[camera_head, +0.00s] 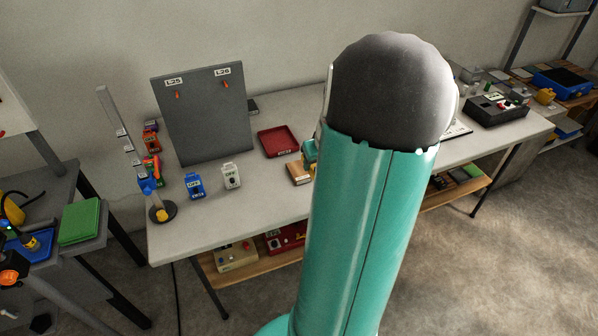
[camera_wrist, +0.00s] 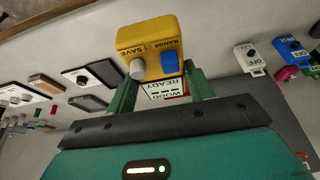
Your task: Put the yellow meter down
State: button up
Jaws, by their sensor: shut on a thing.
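The yellow meter (camera_wrist: 150,38) is between the two green fingers of my gripper (camera_wrist: 161,90) in the wrist view. The gripper is shut on it. Its face carries a white knob (camera_wrist: 138,69), a blue control (camera_wrist: 168,65) and a white display (camera_wrist: 165,88) with lettering such as "READY" and "WOOD". The writing appears upside down in this view. In the head view my arm hides most of the gripper; a small teal part shows left of the arm, beside a tan block-like thing (camera_head: 298,174) on the grey table (camera_head: 280,203). I cannot tell if the meter touches the table.
A blue device (camera_head: 194,185) and a white device (camera_head: 231,176) stand on the table left of my arm. A grey board (camera_head: 205,115) stands behind them, with a red tray (camera_head: 278,140) to its right. A black box (camera_head: 497,110) sits far right.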

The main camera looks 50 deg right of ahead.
jog(key=w+d+f, duration=0.2)
jog(key=w+f, duration=0.1)
jog(key=w+d+f, duration=0.2)
jog(key=w+f, duration=0.1)
jog(key=w, duration=0.1)
jog(key=w+d+f, duration=0.2)
jog(key=w+f, duration=0.1)
jog(key=w, duration=0.1)
jog(key=shift+w+d+f, duration=0.1)
jog(key=shift+w+d, duration=0.15)
jog(key=shift+d, duration=0.15)
jog(key=shift+w+f, duration=0.15)
jog(key=shift+f, duration=0.1)
jog(key=shift+w+d+f, duration=0.1)
jog(key=shift+f, duration=1.45)
jog(key=shift+f, duration=0.15)
jog(key=o, duration=1.1)
jog(key=shift+o, duration=0.2)
